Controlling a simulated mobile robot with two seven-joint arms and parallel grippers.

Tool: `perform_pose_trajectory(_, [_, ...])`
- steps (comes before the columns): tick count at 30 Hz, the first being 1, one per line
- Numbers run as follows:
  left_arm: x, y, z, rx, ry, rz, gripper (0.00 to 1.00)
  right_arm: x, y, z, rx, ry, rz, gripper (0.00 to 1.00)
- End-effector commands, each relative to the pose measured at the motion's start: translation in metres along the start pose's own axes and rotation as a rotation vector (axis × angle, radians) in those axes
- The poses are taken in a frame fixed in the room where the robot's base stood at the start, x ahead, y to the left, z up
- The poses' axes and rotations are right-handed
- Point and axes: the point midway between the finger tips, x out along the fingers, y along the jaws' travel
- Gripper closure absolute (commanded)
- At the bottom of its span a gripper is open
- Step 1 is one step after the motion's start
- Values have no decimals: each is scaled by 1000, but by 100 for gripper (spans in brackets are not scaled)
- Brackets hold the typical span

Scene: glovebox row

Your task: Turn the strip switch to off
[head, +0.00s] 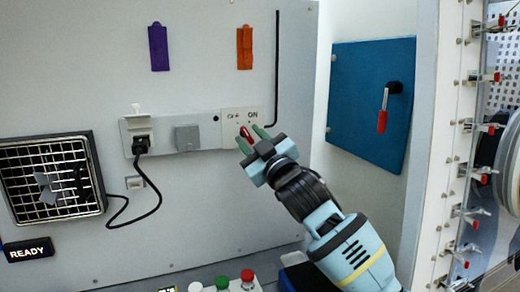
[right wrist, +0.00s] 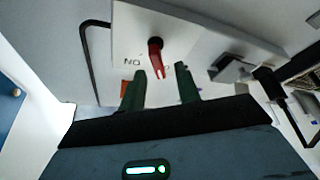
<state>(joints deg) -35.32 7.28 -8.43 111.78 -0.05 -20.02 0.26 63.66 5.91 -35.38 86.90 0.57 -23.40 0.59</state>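The power strip (head: 165,121) runs along the grey wall panel. At its right end is a pale switch plate (head: 234,115) with a label reading ON at its right and a partly legible label at its left. The red switch lever (head: 246,132) is partly hidden by my fingers; it also shows in the right wrist view (right wrist: 156,52), tip toward my gripper. My right gripper (head: 251,138) is open, its green fingers (right wrist: 161,78) spread on either side of the lever's tip. I cannot tell whether they touch it. My left gripper is not in view.
A black plug (head: 141,145) with a cord sits in the strip's left end, beside a grey socket cover (head: 187,138). A black bent rod (head: 277,70) runs down to the plate's right. A blue panel (head: 360,80) has a red-handled lever (head: 382,119).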

Motion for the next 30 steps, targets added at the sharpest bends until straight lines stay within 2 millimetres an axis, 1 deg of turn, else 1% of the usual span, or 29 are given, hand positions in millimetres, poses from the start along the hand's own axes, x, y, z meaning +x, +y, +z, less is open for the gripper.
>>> perform_pose_trajectory(1, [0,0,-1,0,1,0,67,-8,0,1,0,-1,0,67])
perform_pose_trajectory(6, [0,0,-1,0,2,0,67,-29,0,0,0,-1,0,67])
perform_pose_trajectory(12, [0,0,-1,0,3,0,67,-44,0,0,-1,-1,0,67])
perform_pose_trajectory(17, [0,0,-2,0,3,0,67,-47,0,0,-1,-1,0,67])
perform_pose_trajectory(30, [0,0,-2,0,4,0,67,-46,0,0,-1,-1,0,67])
